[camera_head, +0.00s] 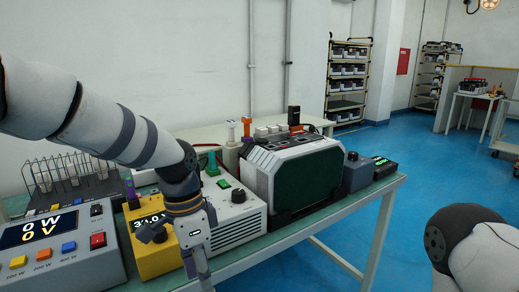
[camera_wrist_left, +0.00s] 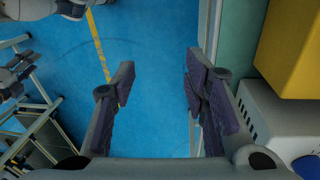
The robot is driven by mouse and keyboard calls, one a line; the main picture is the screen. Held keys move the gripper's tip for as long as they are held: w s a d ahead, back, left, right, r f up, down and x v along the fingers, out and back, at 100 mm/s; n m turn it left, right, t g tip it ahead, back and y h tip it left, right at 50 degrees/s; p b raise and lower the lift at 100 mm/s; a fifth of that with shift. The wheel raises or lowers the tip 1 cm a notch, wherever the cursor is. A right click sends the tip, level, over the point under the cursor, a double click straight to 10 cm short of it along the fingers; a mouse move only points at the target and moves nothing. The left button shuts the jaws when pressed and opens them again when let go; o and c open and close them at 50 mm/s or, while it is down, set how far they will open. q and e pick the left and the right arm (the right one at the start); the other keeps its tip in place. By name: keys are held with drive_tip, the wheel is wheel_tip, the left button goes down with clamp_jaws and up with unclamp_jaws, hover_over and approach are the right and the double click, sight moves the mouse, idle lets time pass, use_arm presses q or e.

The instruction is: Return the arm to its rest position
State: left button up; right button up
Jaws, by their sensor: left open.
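My left arm comes in from the left in the head view and reaches over the bench, with its wrist in front of the yellow meter. My left gripper (camera_wrist_left: 160,90) is open and empty in the left wrist view, its two dark pads well apart, with blue floor showing between them. The gripper's fingers are mostly cut off at the bottom of the head view. My right arm shows only as a rounded link at the lower right of the head view; its gripper is out of frame.
The bench (camera_head: 320,222) holds a power meter (camera_head: 60,250), a yellow meter (camera_head: 155,255), a white box (camera_head: 240,212) and a large dark-screened unit (camera_head: 308,185). In the wrist view the bench edge (camera_wrist_left: 230,40) runs close beside the right finger. Blue floor (camera_head: 415,165) is open to the right.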

use_arm(q)
drive_tip(key=s+a+f+n+h, duration=0.1)
drive_tip(key=s+f+n, duration=0.2)
drive_tip(key=s+f, duration=0.6)
drive_tip(key=s+a+f+n, duration=0.25)
drive_tip(key=s+f, duration=0.35)
drive_tip(key=f, duration=0.5)
drive_tip(key=s+a+f+n+y, duration=0.1)
drive_tip(key=s+a+f+n, duration=0.1)
drive_tip(key=s, duration=0.7)
drive_tip(key=s+a+f+n+y, duration=0.1)
drive_tip(key=s+a+n, duration=0.4)
drive_tip(key=s, duration=0.5)
drive_tip(key=shift+a+f, duration=0.35)
drive_tip(key=shift+a, duration=0.1)
use_arm(e)
drive_tip(key=shift+w, duration=0.15)
use_arm(q)
drive_tip(key=shift+w, duration=0.1)
use_arm(e)
drive_tip(key=shift+a, duration=0.1)
